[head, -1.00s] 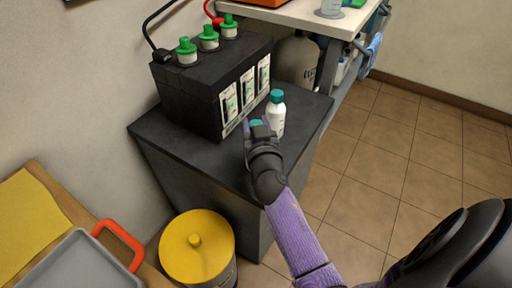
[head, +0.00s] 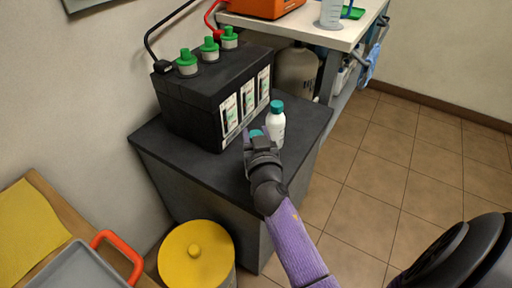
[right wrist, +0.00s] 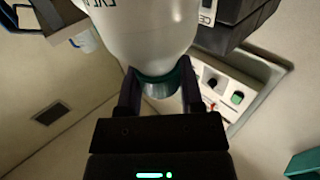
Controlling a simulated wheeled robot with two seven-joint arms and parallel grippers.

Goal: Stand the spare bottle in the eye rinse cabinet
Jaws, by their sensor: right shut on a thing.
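My right gripper (head: 259,138) is shut on the teal cap (head: 256,133) of a white bottle, above the dark stand by the battery. In the right wrist view the white bottle body (right wrist: 150,28) fills the top, with dark lettering partly cut off, and the teal cap (right wrist: 160,80) sits between the fingers. In the head view my gripper hides most of that bottle. A second white bottle (head: 276,128) with a teal cap stands upright on the stand, just right of my gripper. I cannot make out the eye rinse cabinet. My left gripper is not in view.
A black battery (head: 190,105) with green caps and cables stands on the dark stand (head: 305,125). A yellow-lidded bin (head: 197,265) is in front of it, and a grey tray (head: 80,272) with orange handle lies at left. A white bench (head: 300,27) is behind. Floor at right is clear.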

